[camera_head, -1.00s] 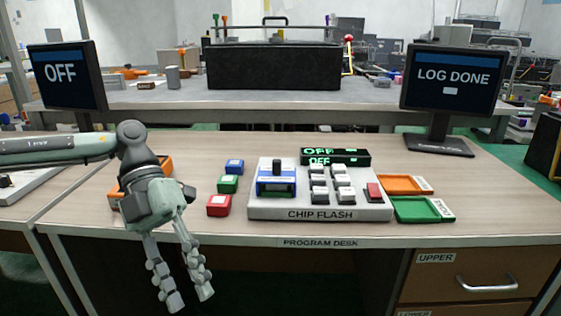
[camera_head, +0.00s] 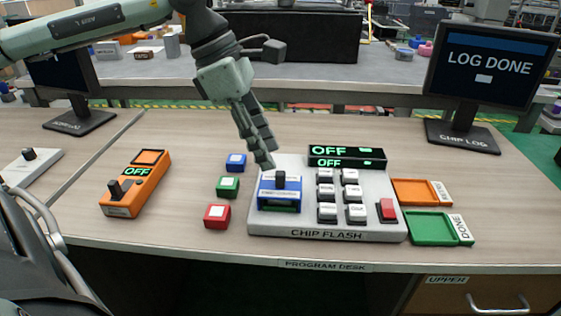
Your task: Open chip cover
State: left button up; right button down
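The blue chip socket (camera_head: 279,196) sits at the left of the grey CHIP FLASH fixture (camera_head: 316,235). A black upright knob (camera_head: 280,180) stands at its back, and a dark green strip shows in its front part. I cannot make out a separate cover edge, so whether it is open is unclear. My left gripper (camera_head: 266,158) reaches down from above, its fingertips just behind and left of the knob, seemingly apart from it. Its fingers overlap in this view, so their spacing is hidden. My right gripper is not in view.
An orange box with a black lever (camera_head: 137,184) reads OFF at the left. Blue, green and red blocks (camera_head: 217,217) stand left of the fixture. White keys and a red switch (camera_head: 387,210) are on its right. Orange and green trays (camera_head: 440,228) lie farther right.

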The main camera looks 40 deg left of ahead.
aim_at(278, 172)
pick_arm(q)
jog(key=x, duration=0.5)
jog(key=shift+f, duration=0.1)
grip_shut()
jog(key=shift+w, duration=0.1)
